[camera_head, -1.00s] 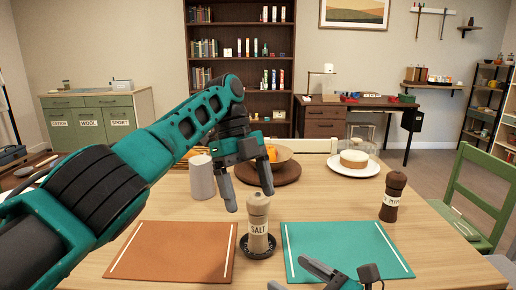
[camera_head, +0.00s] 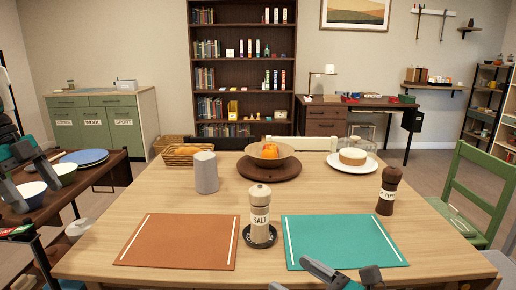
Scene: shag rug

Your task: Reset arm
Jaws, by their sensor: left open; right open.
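My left gripper (camera_head: 42,194) is at the far left, open and empty, with its two fingers apart above the dark side cart. Most of my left arm is out of view. My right gripper (camera_head: 335,276) is at the bottom edge, open, only partly in view in front of the teal placemat (camera_head: 345,241). The salt grinder (camera_head: 260,208) stands upright on a small dark round coaster (camera_head: 270,238) between the teal and orange placemats. Neither gripper touches it.
The table also carries an orange placemat (camera_head: 180,240), a grey cylinder (camera_head: 206,173), a bread basket (camera_head: 170,159), a fruit bowl (camera_head: 287,160), a cake plate (camera_head: 370,165) and a pepper grinder (camera_head: 389,190). A blue plate (camera_head: 85,157) and bowls (camera_head: 65,172) sit on the cart. A green chair (camera_head: 455,185) stands right.

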